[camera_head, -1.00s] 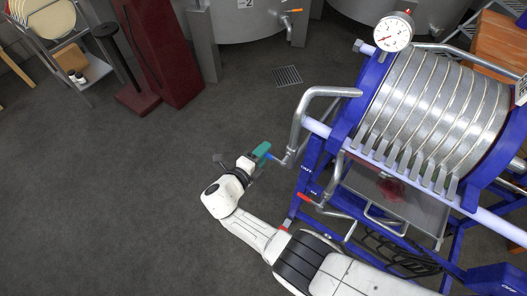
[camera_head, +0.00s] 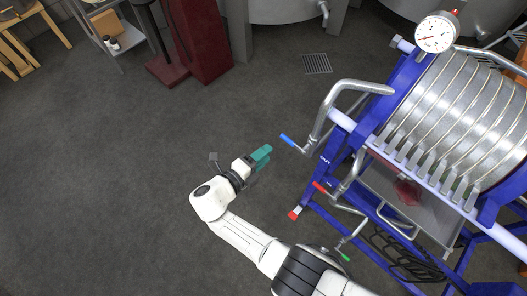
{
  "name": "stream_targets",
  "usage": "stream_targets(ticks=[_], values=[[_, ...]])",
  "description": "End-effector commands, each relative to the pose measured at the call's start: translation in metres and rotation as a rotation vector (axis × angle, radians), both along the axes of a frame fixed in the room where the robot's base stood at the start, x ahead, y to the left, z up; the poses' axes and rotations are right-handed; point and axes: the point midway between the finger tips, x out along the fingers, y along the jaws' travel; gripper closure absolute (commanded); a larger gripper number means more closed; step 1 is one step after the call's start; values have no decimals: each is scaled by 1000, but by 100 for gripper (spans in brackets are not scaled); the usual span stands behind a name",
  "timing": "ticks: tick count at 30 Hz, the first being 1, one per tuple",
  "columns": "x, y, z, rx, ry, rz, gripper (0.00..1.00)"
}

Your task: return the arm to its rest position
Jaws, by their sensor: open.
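My gripper (camera_head: 264,155) has teal fingers and sits at the end of my white arm, in the middle of the view. Its jaws are open, with nothing seen between them. The arm reaches up and left from the bottom edge, bent at a rounded white joint. The gripper is over bare grey floor, apart in the picture from the blue-handled valve lever (camera_head: 289,141) on the plate filter's pipe.
The blue-framed plate filter (camera_head: 440,120) with a pressure gauge (camera_head: 436,33) fills the right. A red-handled valve (camera_head: 320,187) and a drip tray (camera_head: 388,190) are below it. Steel tanks (camera_head: 285,8) and a floor drain (camera_head: 317,64) are at the back. The left floor is open.

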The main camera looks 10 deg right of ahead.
Motion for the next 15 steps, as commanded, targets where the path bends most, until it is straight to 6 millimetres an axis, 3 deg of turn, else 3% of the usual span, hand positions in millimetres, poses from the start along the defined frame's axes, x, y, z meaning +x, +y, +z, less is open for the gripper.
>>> stream_targets(ticks=[10,15], values=[[-1,-4,-2,19,-11,-14,59],[-19,-37,-18,229,-148,-179,59]])
